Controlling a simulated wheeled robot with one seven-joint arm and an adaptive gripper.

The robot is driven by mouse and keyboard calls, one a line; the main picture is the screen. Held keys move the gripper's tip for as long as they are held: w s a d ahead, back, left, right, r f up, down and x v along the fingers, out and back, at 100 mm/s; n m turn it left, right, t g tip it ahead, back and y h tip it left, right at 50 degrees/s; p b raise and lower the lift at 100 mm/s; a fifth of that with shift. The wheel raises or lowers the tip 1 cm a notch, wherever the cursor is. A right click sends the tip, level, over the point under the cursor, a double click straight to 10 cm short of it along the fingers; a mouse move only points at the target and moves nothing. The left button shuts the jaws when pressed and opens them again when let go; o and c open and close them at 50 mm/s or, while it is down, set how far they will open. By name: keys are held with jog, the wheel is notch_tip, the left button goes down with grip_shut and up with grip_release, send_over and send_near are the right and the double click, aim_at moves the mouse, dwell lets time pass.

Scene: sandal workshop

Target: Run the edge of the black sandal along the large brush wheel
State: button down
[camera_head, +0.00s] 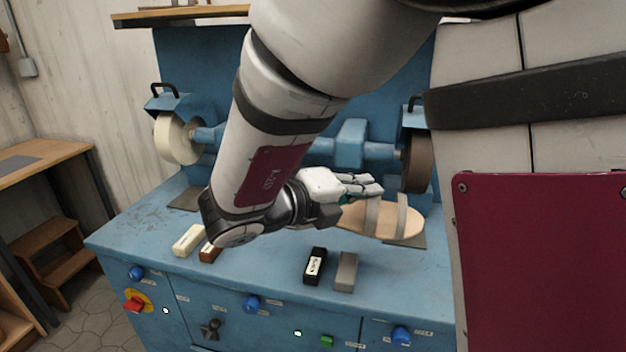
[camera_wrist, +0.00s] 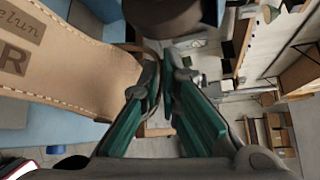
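A sandal with a tan footbed and grey-beige straps (camera_head: 388,221) is at my gripper, above the right part of the machine's top; no black shows on it. In the wrist view its stitched, stamped footbed (camera_wrist: 65,62) fills the upper left. My gripper (camera_head: 376,186) reaches to the sandal's strap; in the wrist view its green-padded fingers (camera_wrist: 160,62) close together at the sandal's edge and appear shut on it. A dark brown wheel (camera_head: 416,163), seemingly the brush, is just above and behind the sandal. I cannot tell whether they touch.
A cream wheel (camera_head: 176,138) is at the left of the blue machine (camera_head: 130,225). Small blocks, white (camera_head: 188,240), brown (camera_head: 209,252), black (camera_head: 315,266) and grey (camera_head: 346,271), lie along the front of its top. A wooden bench (camera_head: 40,158) stands at left.

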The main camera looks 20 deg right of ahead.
jog(key=shift+w+d+r, duration=0.25)
jog(key=shift+w+d, duration=0.25)
jog(key=shift+w, duration=0.2)
jog(key=shift+w+d+r, duration=0.2)
jog(key=shift+w+d, duration=0.3)
jog(key=shift+w, duration=0.25)
jog(key=shift+w+d+r, duration=0.25)
jog(key=shift+w+d, duration=0.25)
jog(key=shift+w, duration=0.2)
jog(key=shift+w+d+r, duration=0.2)
jog(key=shift+w+d, duration=0.3)
jog(key=shift+w, duration=0.3)
dwell(1.0)
jog(key=shift+s+d+b, duration=0.3)
jog(key=shift+s+b, duration=0.05)
jog(key=shift+s+d+f+h, duration=0.15)
jog(key=shift+s+d+h, duration=0.2)
jog(key=shift+s, duration=0.3)
dwell(0.5)
jog(key=shift+a, duration=0.15)
jog(key=shift+w+a+m+g+b, duration=0.25)
jog(key=shift+m+g+b, duration=0.05)
jog(key=shift+m+g, duration=0.35)
jog(key=shift+w, duration=0.1)
dwell(0.3)
